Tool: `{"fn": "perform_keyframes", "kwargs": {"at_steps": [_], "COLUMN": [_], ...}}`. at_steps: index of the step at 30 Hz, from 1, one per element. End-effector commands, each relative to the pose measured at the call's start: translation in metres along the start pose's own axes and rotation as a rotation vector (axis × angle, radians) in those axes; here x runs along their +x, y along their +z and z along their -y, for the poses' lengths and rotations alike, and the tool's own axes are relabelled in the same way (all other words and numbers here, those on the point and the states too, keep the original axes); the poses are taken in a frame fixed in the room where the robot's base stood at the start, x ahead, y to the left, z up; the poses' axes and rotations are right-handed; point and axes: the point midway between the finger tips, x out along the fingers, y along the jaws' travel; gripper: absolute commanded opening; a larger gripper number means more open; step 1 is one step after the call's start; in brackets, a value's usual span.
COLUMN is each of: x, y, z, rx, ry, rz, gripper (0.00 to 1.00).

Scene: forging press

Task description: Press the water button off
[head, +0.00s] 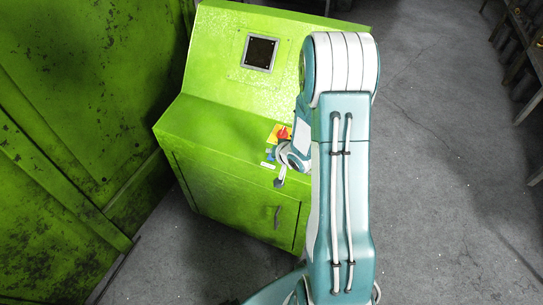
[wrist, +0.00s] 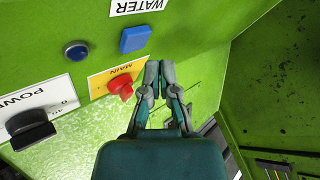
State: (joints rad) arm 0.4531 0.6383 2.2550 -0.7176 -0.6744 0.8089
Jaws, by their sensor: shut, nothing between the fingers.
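In the wrist view, a white WATER label (wrist: 138,6) shows upside down at the top edge. A blue square button (wrist: 135,39) sits just below it in the picture, on the green panel. A round dark-blue button or lamp (wrist: 76,50) with a metal rim is to its left. My gripper (wrist: 160,68) is shut and empty. Its tips are right of and below the blue square button in the picture, and appear apart from it. In the head view my gripper (head: 280,182) is at the right part of the console's control ledge, and my arm hides some of that area.
A red rotary MAIN switch (wrist: 121,87) on a yellow plate is close left of my fingers. A black POWER knob (wrist: 30,128) is further left. The green console (head: 215,125) has a screen (head: 260,53). A green wall (head: 75,100) stands left; grey floor (head: 440,170) is open at right.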

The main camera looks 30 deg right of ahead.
Motion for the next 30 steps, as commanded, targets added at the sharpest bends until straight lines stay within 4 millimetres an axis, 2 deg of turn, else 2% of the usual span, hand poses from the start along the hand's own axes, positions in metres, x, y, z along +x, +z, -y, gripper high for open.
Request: {"fn": "perform_keyframes", "kwargs": {"at_steps": [15, 30], "x": [-0.030, -0.031], "y": [-0.022, -0.023], "z": [0.022, 0.023], "rx": [-0.001, 0.000], "ry": [-0.001, 0.000], "rz": [-0.002, 0.000], "gripper": [0.00, 0.00]}}
